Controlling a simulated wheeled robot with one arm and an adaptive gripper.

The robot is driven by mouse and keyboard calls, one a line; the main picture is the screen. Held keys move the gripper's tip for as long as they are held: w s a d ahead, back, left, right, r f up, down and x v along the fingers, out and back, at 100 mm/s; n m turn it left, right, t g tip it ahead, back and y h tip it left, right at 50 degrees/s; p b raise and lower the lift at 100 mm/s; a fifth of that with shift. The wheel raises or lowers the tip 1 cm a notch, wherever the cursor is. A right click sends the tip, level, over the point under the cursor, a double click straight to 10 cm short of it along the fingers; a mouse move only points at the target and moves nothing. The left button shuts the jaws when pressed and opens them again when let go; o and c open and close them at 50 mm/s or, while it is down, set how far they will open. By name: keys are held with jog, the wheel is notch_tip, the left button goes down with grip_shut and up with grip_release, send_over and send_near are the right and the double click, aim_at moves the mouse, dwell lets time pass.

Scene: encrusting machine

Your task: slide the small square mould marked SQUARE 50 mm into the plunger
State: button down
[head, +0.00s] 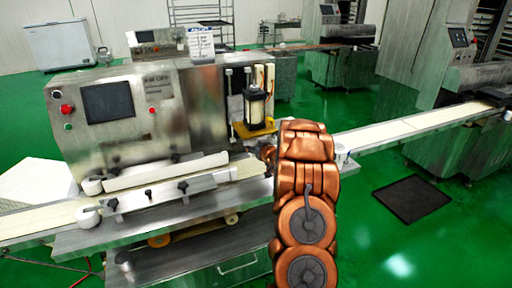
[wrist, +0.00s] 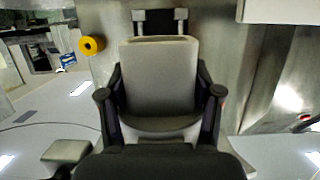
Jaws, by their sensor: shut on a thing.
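A light grey, square-faced block, apparently the small square mould (wrist: 158,75), fills the middle of the wrist view. No marking on it can be read. My gripper (wrist: 160,93) is shut on it, with one black finger at each side. A black part with two pale metal lugs, perhaps part of the plunger (wrist: 160,20), shows just beyond the mould's far edge. I cannot tell whether they touch. In the head view the plunger unit (head: 257,108) stands on the machine's right side above a yellow plate. My copper arm hides the gripper and mould there.
The encrusting machine (head: 150,105) has a screen and buttons on its front. A conveyor belt (head: 405,127) runs off to the right. A yellow round knob (wrist: 91,45) is left of the mould, and a metal wall stands close on the right.

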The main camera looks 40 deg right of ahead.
jog(key=shift+w+d, duration=0.15)
jog(key=shift+w, duration=0.25)
jog(key=shift+c, duration=0.7)
grip_release()
jog(key=shift+o, duration=0.7)
jog(key=shift+s, duration=0.15)
jog(key=shift+s+a+f+b, duration=0.1)
jog(key=shift+s+a+b, duration=0.1)
jog(key=shift+s, duration=0.3)
jog(key=shift+s+a+b, duration=0.2)
jog(key=shift+s, duration=0.3)
jog(key=s+a+b, duration=0.2)
jog(key=s+a, duration=0.1)
jog(key=s, duration=0.6)
jog(key=shift+b, duration=0.3)
jog(key=shift+a, duration=0.1)
